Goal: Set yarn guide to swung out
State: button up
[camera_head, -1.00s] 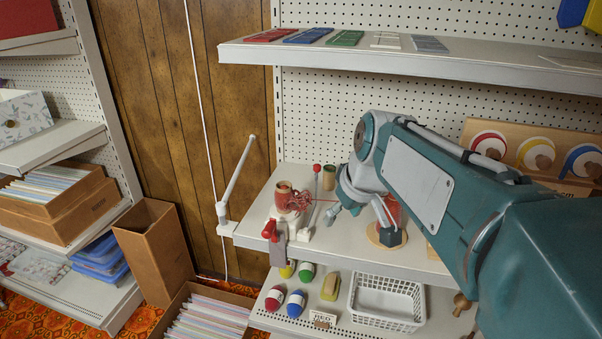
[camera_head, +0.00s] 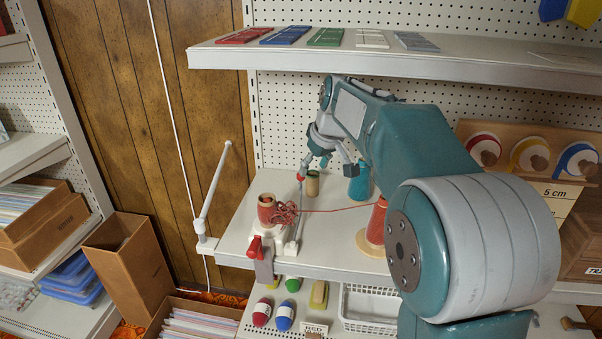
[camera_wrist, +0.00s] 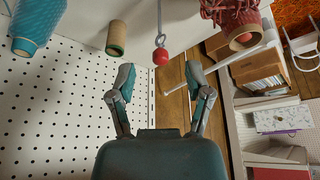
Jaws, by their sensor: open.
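A thin upright rod with a red ball tip (camera_head: 300,177) stands on the shelf's left part, beside a red yarn cone (camera_head: 267,209). In the wrist view the red ball (camera_wrist: 160,57) lies between and just beyond my fingertips, with a gap on both sides. My gripper (camera_head: 314,163) is open and empty; it also shows in the wrist view (camera_wrist: 160,75). A white bar (camera_head: 216,182) rises at a slant from a bracket at the shelf's left edge. I cannot tell for sure which of these is the yarn guide.
A red-handled clamp (camera_head: 256,246) sits at the shelf's front edge. A brown-green spool (camera_head: 312,184), a blue cone (camera_head: 359,184) and an orange-red cone (camera_head: 376,222) stand nearby. Red yarn (camera_head: 335,210) runs across the shelf. An upper shelf (camera_head: 400,64) hangs above my arm.

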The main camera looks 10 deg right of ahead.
jog(key=shift+w+a+f, duration=0.3)
jog(key=shift+w+f, duration=0.45)
jog(key=shift+w, duration=0.05)
jog(key=shift+w+a+f, duration=0.35)
jog(key=shift+w+f, duration=0.45)
jog(key=shift+w+a+f, duration=0.3)
jog(key=shift+w+f, duration=0.45)
jog(key=shift+w, duration=0.05)
grip_shut()
